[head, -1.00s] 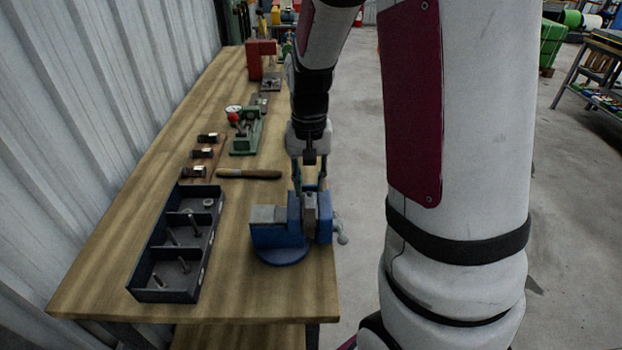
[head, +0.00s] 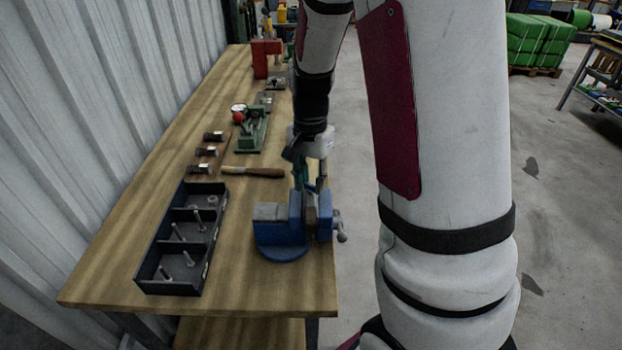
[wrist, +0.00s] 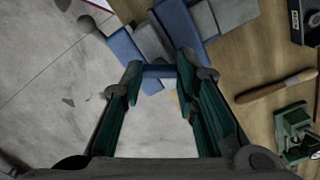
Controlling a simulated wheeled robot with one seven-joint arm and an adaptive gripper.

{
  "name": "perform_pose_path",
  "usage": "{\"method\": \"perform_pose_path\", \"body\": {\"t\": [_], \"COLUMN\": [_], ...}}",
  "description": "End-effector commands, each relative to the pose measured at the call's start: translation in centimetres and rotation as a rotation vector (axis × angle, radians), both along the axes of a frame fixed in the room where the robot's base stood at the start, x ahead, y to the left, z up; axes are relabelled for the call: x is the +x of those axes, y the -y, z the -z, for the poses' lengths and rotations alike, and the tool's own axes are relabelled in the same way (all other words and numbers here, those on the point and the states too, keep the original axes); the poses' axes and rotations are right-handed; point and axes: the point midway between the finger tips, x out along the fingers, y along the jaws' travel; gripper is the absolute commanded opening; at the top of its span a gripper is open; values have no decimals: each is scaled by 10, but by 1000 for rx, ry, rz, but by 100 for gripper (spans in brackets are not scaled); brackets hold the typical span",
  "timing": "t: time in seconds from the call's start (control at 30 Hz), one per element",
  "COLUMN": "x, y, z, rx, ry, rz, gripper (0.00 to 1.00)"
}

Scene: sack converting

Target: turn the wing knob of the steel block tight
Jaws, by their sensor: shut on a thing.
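The blue vise (head: 283,238) stands on the near right part of the bench. It holds the grey steel block (head: 312,212) between its jaws; the block also shows in the wrist view (wrist: 153,42). My gripper (head: 309,188) points down over the block. In the wrist view its teal-padded fingers (wrist: 157,73) are at either end of a blue bar, which looks like the wing knob (wrist: 158,71), and are shut on it. In the head view the knob is mostly hidden by the fingers.
A dark compartment tray (head: 184,240) with bolts lies left of the vise. A wooden-handled tool (head: 255,172), a green fixture (head: 250,136) and a red machine (head: 264,58) lie farther back. The bench's right edge is close to the vise.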

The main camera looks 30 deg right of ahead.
Motion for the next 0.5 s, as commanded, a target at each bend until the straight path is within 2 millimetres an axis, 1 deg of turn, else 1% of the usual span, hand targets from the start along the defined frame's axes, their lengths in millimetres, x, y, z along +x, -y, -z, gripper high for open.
{"method": "perform_pose_path", "body": {"t": [0.33, 0.37, 0.4, 0.43, 0.5], "x": [0, 0, 0, 0, 0], "y": [1, 1, 1, 1, 0], "z": [0, -1, 0, 0, 0], "rx": [0, 0, 0, 0, 0], "ry": [2, 2, 2, 2, 1], "rz": [4, 4, 4, 4, 3], "gripper": [0, 35, 44, 48, 48]}}
